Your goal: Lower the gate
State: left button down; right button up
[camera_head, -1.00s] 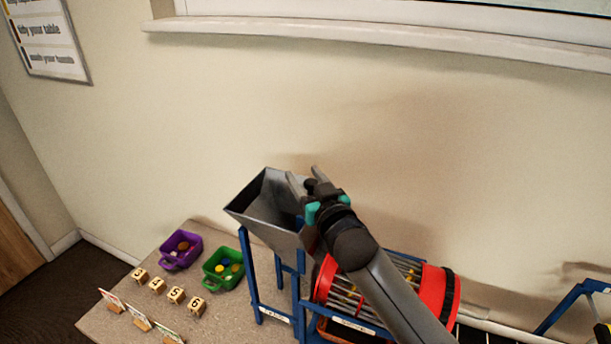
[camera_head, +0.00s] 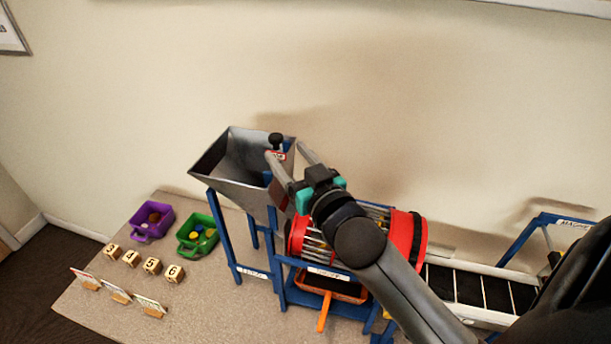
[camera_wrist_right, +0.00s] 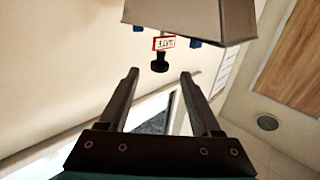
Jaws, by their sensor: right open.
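The gate's handle is a black knob (camera_head: 276,140) on a thin stem at the right end of the grey metal hopper (camera_head: 213,160). A small red-framed label (camera_head: 278,155) sits just under it. In the right wrist view the knob (camera_wrist_right: 160,64) and label (camera_wrist_right: 164,43) show beyond the fingertips, in line with the gap. My right gripper (camera_head: 287,152) is open and empty, its fingers pointing at the knob and apart from it. It also shows in the right wrist view (camera_wrist_right: 160,77). The gate's plate is hidden. My left gripper is not in view.
Below my right arm are a red-ended drum (camera_head: 408,240), an orange tray (camera_head: 335,286) and blue frame posts (camera_head: 222,235). A conveyor (camera_head: 470,288) runs right. Purple (camera_head: 139,233) and green (camera_head: 186,245) trays, numbered blocks (camera_head: 153,265) and cards (camera_head: 117,292) stand left.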

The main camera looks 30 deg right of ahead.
jog(key=s, duration=0.6)
jog(key=shift+a+b, duration=0.15)
jog(key=shift+b, duration=0.15)
